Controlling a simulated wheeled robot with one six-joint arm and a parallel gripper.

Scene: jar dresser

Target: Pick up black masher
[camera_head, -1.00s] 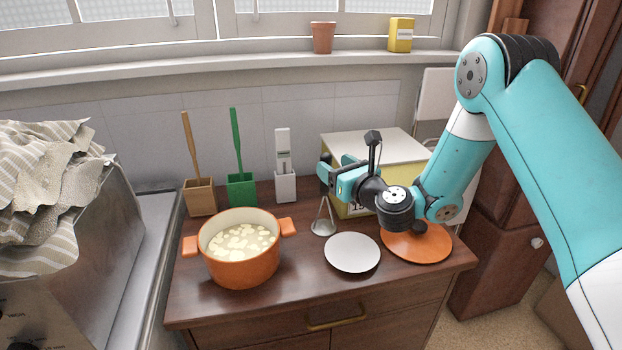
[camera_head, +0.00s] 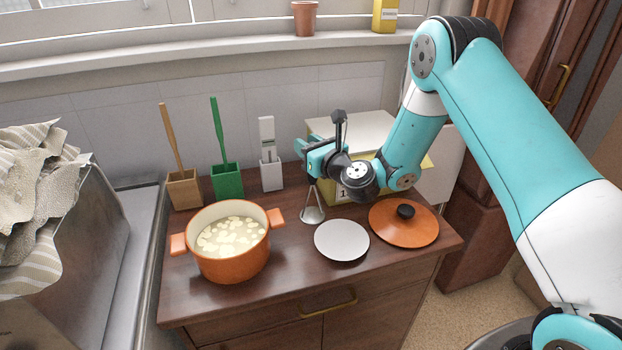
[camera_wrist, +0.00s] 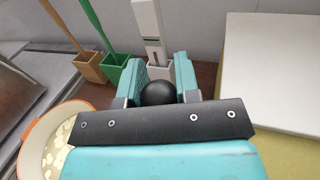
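The black masher stands upright on the dresser top, its metal foot (camera_head: 312,213) showing below my gripper in the head view. Its upper part is hidden there by my gripper. In the wrist view its round black handle end (camera_wrist: 158,92) lies between the two teal fingers. My gripper (camera_head: 309,148) is above the foot, with its fingers apart on either side of the handle. It also shows in the wrist view (camera_wrist: 160,70). I cannot tell whether either finger touches the handle.
An orange pot (camera_head: 232,262) of pale pieces stands left; a white plate (camera_head: 342,241) and orange lid (camera_head: 400,230) lie right. Wooden (camera_head: 184,191), green (camera_head: 226,183) and white (camera_head: 271,176) holders stand behind. A yellow box with a pale top (camera_head: 360,130) is behind my arm.

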